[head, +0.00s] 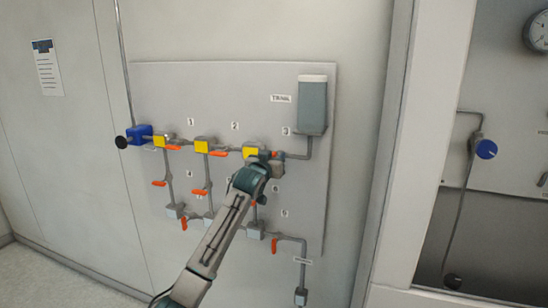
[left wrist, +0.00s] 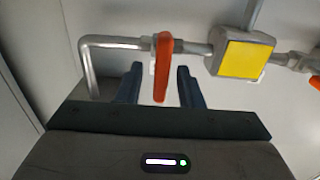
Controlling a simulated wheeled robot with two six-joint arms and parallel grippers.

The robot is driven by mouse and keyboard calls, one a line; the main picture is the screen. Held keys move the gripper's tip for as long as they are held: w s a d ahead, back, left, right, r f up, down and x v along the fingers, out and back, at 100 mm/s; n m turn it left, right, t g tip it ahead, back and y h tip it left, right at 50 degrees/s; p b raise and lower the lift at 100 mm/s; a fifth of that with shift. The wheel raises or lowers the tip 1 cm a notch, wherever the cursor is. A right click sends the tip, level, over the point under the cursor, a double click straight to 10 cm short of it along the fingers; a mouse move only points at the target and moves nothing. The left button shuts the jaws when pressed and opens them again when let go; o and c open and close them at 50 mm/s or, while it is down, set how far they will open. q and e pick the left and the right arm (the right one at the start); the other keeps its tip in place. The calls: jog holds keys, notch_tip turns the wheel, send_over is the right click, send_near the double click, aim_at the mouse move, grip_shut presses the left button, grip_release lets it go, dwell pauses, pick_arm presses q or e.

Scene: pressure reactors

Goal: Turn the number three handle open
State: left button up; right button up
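The number three handle is the orange lever (left wrist: 163,68) on the pipe below the label 3 (head: 286,131). In the left wrist view it lies across the pipe. In the head view only a small orange part of it (head: 278,155) shows beside my gripper. My left gripper (head: 273,163) is at this valve, its wrist hiding much of it. In the left wrist view the two dark fingers of the left gripper (left wrist: 159,84) are apart, one on each side of the lever, with gaps visible. My right gripper is not in view.
A yellow valve block (left wrist: 243,57) sits on the same pipe close to the fingers; it also shows in the head view (head: 251,149). Other orange handles (head: 221,153) line the grey panel (head: 230,80). A grey tank (head: 312,105) hangs above right. A white cabinet edge (head: 415,150) stands right.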

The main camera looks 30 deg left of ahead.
pick_arm(q)
grip_shut()
jog(key=shift+f, duration=0.1)
jog(key=shift+a+n+b, duration=0.1)
jog(key=shift+n+b, duration=0.35)
jog(key=shift+n, duration=0.25)
jog(key=shift+s+a+f+n+b, duration=0.1)
jog(key=shift+a+f+n+b, duration=0.15)
jog(key=shift+n+b, duration=2.1)
jog(key=shift+s+a+f+n+b, duration=0.1)
jog(key=shift+a+f+n+b, duration=0.15)
jog(key=shift+n+b, duration=2.1)
jog(key=shift+a+f+n+b, duration=0.25)
jog(key=shift+n+b, duration=0.65)
jog(key=shift+n, duration=2.8)
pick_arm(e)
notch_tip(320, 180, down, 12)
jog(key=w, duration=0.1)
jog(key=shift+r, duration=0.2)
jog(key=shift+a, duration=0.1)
pick_arm(q)
jog(key=shift+d, duration=0.1)
